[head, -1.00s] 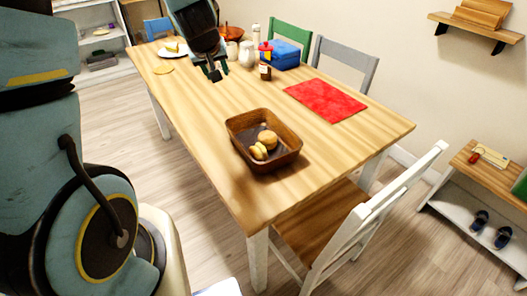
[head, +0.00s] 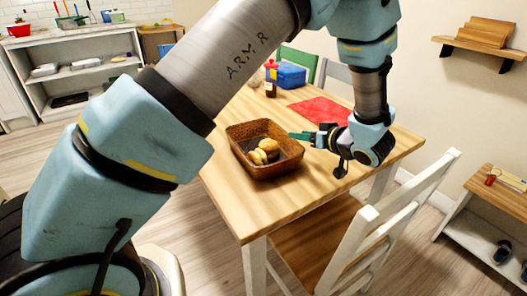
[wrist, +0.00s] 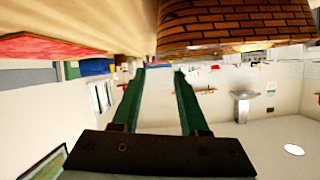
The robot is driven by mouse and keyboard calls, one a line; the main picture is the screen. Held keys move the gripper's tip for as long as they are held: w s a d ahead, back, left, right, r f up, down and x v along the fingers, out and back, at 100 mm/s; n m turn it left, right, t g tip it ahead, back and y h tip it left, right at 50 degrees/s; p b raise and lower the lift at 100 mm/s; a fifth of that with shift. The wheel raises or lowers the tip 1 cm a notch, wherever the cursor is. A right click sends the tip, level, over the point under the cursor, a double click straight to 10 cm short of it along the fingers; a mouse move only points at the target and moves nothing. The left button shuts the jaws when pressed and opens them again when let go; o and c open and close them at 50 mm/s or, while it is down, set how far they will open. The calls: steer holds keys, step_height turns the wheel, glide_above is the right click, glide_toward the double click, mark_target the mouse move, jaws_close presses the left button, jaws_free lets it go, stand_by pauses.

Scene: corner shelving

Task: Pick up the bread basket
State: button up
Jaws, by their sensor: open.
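The bread basket (head: 278,172) is a brown woven rectangular basket on the wooden table, with bread rolls (head: 264,150) inside. My gripper (head: 291,135) is at its back right rim in the head view, reaching in sideways from the right. In the wrist view the two green fingers of my gripper (wrist: 162,70) are spread apart with nothing between them. The basket's woven wall (wrist: 235,25) shows at the top of that view, beyond and to one side of the fingers. I cannot tell whether a finger touches the rim.
The wooden table (head: 235,200) is bare in front of the basket. A red mat (head: 318,110) lies behind my gripper, and a blue box (head: 290,76) and a bottle (head: 270,88) stand farther back. A white chair (head: 375,215) stands at the right front side.

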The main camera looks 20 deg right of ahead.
steer(key=x, duration=0.2)
steer(key=p+x, duration=0.1)
steer(key=x, duration=0.4)
steer(key=shift+w+f, duration=0.15)
steer(key=shift+f, duration=0.35)
jaws_close()
steer(key=shift+r, duration=0.1)
stand_by(0.8)
